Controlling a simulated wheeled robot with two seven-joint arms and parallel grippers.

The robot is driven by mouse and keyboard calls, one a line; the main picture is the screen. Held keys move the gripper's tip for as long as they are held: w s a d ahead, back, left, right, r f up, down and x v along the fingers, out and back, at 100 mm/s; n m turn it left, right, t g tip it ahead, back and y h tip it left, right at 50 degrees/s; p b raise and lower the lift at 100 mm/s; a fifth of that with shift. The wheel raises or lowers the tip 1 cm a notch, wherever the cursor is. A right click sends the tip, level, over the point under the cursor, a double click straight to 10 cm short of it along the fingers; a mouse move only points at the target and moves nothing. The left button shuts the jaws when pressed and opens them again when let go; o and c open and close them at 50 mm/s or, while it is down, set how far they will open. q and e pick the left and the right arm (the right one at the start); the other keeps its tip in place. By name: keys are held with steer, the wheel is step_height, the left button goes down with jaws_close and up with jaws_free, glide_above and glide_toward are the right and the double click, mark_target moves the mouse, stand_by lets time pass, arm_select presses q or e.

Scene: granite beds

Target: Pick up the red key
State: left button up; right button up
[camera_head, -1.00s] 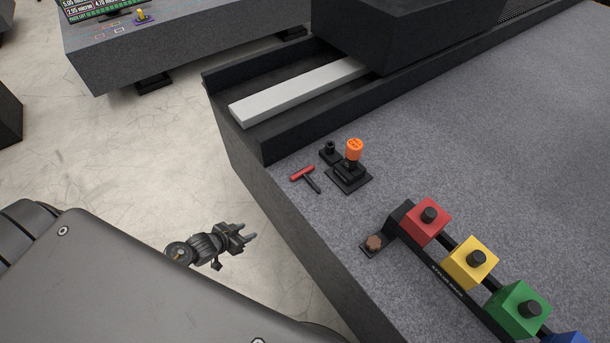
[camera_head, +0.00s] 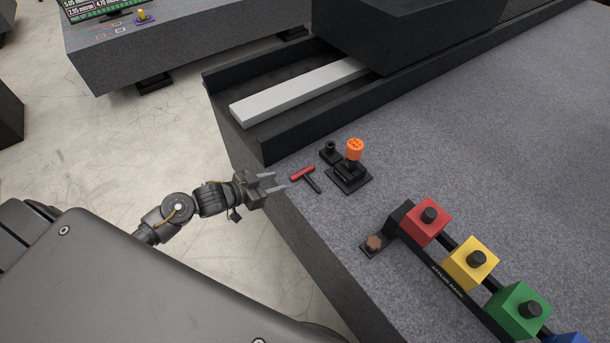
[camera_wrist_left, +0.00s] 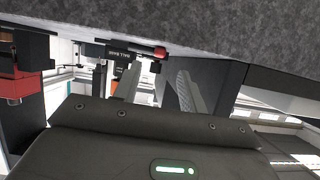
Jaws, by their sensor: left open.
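The red key (camera_head: 302,174) is a small T shape with a red bar and a dark shaft. It lies on the granite bed (camera_head: 420,150) near its left edge. My left gripper (camera_head: 278,182) is open and empty, its two fingers pointing at the key's red bar from the left with a small gap. In the left wrist view, the red end of the key (camera_wrist_left: 159,53) shows ahead between the two spread fingers (camera_wrist_left: 155,88), and the granite surface runs along the top. My right gripper is out of view.
Just right of the key stands a black stand with an orange knob (camera_head: 355,149) and a small black post (camera_head: 329,152). A rack with red (camera_head: 425,222), yellow and green blocks is at the lower right. A raised dark ledge (camera_head: 300,136) lies behind.

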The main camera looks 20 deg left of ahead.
mark_target(292, 178)
arm_select(q)
steer(key=shift+p+x, duration=0.3)
steer(key=shift+x, duration=2.6)
steer(key=shift+r, duration=0.1)
steer(key=shift+c, duration=0.4)
jaws_close()
